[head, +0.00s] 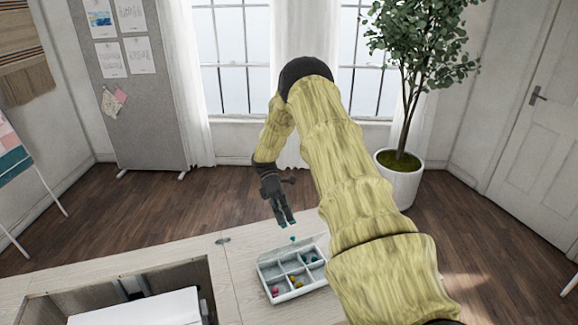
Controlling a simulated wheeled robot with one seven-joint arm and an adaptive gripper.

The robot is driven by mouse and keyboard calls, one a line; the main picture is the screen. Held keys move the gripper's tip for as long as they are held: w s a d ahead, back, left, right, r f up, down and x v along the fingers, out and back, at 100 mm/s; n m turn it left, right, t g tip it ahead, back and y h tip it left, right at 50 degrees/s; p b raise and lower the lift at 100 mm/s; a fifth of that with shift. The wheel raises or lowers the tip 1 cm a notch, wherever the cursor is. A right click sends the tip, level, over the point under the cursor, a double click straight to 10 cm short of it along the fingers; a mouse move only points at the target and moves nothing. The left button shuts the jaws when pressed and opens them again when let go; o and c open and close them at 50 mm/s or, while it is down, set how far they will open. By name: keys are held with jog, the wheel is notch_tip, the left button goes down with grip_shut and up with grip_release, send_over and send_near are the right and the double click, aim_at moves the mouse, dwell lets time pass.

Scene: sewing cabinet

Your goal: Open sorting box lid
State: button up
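The sorting box (297,294) is a pale grey tray with several compartments, on the pale wood cabinet top. Small pink, yellow and teal pieces lie in some compartments. A pale, see-through panel, seemingly the lid (284,249), shows along the box's back edge; its exact angle is hard to tell. A small teal tab (292,238) shows at its upper edge. My gripper (288,224) is dark with teal fingertips and points down just above and behind the tab, seemingly apart from it. The fingers are close together with nothing seen between them; their opening is too small to judge.
An open cabinet well holding a white machine (135,308) lies left of the box. The cabinet top (240,262) between them is clear apart from a small dark fitting (223,240). My arm covers the area right of the box. A potted tree (401,184) stands behind.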

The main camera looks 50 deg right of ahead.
jog(key=v, duration=0.7)
jog(key=shift+d, duration=0.1)
